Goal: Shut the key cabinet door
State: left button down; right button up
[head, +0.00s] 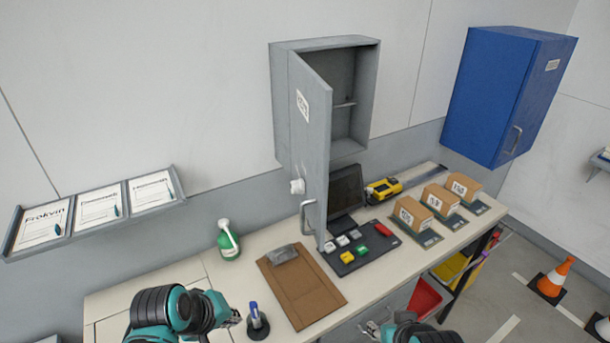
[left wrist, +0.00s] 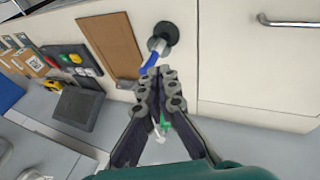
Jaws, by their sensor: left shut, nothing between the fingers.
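The grey key cabinet (head: 355,90) hangs on the wall with its inside and a shelf in sight. Its door (head: 312,125) stands wide open, hinged at the left and swung out over the desk. My left gripper (head: 234,318) is shut and empty, low over the desk, well left of and below the door. It also shows shut in the left wrist view (left wrist: 158,75). My right gripper (head: 373,329) shows only partly at the bottom edge; its jaws are unclear.
A pen stand (head: 258,325) is close beside my left gripper. A clipboard (head: 305,292), green spray bottle (head: 228,240), button panel (head: 358,248), monitor (head: 346,190) and several boxes (head: 411,212) occupy the desk. A closed blue cabinet (head: 505,95) hangs to the right.

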pick_arm(q)
jog(key=w+d+r+n+g+h+p, duration=0.1)
jog(key=w+d+r+n+h+p, duration=0.15)
jog(key=r+n+p, duration=0.5)
jog(key=w+d+r+n+g+h+p, duration=0.1)
jog(key=w+r+n+h+p, duration=0.3)
jog(key=r, duration=0.7)
jog(key=w+d+r+n+g+p, duration=0.1)
jog(key=r+n+p, duration=0.1)
jog(key=r+p, duration=0.65)
send_near(320, 224)
notch_tip(320, 224, down, 4)
jog(key=d, duration=0.1)
jog(key=w+d, duration=0.1)
jog(key=d, duration=0.1)
jog(key=shift+p, duration=0.4)
jog(key=shift+d, duration=0.45)
jog(key=shift+w, duration=0.1)
jog(key=shift+n, duration=0.25)
